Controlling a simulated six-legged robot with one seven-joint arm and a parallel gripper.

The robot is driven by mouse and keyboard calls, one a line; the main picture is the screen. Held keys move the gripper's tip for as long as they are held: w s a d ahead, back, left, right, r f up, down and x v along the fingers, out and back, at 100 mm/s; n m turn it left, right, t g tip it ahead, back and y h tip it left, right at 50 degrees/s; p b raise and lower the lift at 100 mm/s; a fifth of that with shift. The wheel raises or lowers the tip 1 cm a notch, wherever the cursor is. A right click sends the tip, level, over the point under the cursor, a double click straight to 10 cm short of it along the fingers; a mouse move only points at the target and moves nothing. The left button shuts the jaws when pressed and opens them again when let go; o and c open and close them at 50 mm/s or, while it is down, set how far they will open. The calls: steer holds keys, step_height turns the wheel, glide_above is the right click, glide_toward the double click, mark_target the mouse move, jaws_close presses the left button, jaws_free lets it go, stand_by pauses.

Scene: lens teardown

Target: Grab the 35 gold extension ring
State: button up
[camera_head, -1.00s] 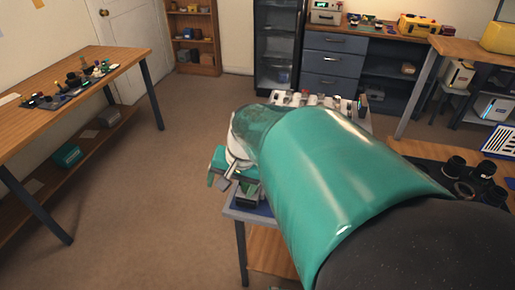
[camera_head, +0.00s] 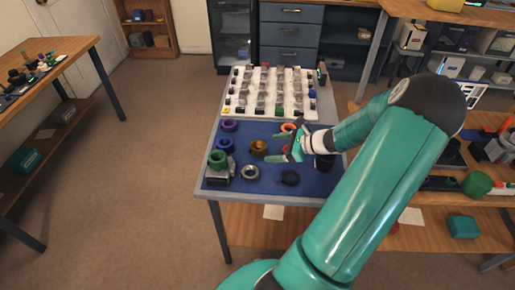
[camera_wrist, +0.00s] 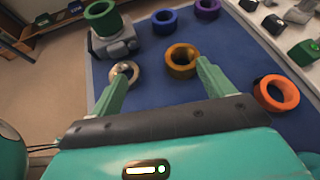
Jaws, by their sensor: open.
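The gold extension ring (camera_head: 258,148) stands on the blue mat among other rings. It also shows in the wrist view (camera_wrist: 181,61), just beyond my fingertips and nearer the right finger. No number on it is readable. My gripper (camera_head: 278,148) is right of the ring over the mat, with its fingers pointing left towards it. In the wrist view my gripper (camera_wrist: 162,70) is open, with nothing held between its two green fingers. The left fingertip partly covers a silver ring (camera_wrist: 127,70).
A green ring (camera_head: 217,158) sits on a grey body. A white tray (camera_head: 232,105) of small parts lies behind.

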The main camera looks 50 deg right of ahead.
mark_target(256, 144)
steer(key=d, duration=0.1)
steer(key=s+d+m, duration=0.1)
steer(key=d+f+m+t, duration=0.1)
steer(key=shift+s+h, duration=0.25)
steer(key=shift+h, duration=0.15)
steer(key=shift+w, duration=0.15)
steer(key=x, duration=1.3)
steer(key=shift+w+d, duration=0.25)
steer(key=shift+d, duration=0.05)
steer(key=c, duration=1.1)
steer(key=shift+r, duration=0.15)
